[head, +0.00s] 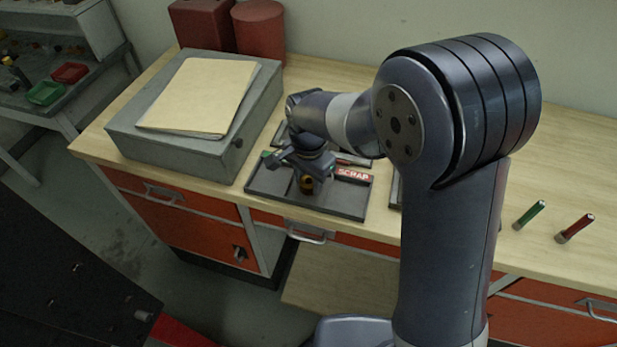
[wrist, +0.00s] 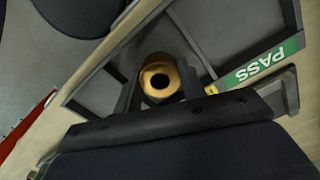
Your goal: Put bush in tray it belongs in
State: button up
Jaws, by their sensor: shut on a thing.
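The brass bush (wrist: 160,80), a ring with a dark bore, is held between the two fingers of my gripper (wrist: 159,88) in the wrist view. In the head view my gripper (head: 306,176) points down over the dark grey trays, and a bit of the bush (head: 306,185) shows below it. A tray with a green PASS label (wrist: 265,64) lies under the bush in the wrist view. In the head view a red SCRAP label (head: 354,174) is on the right and a partly hidden green label (head: 269,155) on the left. I cannot tell whether the bush touches the tray.
A grey box (head: 190,120) with a folder (head: 200,95) on it stands left of the trays. Red containers (head: 258,32) stand behind it. The bench (head: 565,165) is clear at far right.

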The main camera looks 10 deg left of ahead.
jog(key=shift+f, duration=0.15)
jog(key=o, duration=0.9)
notch_tip(320, 180, up, 12)
jog(key=shift+r+b, duration=0.2)
jog(key=shift+b, duration=0.35)
jog(key=shift+f, duration=0.1)
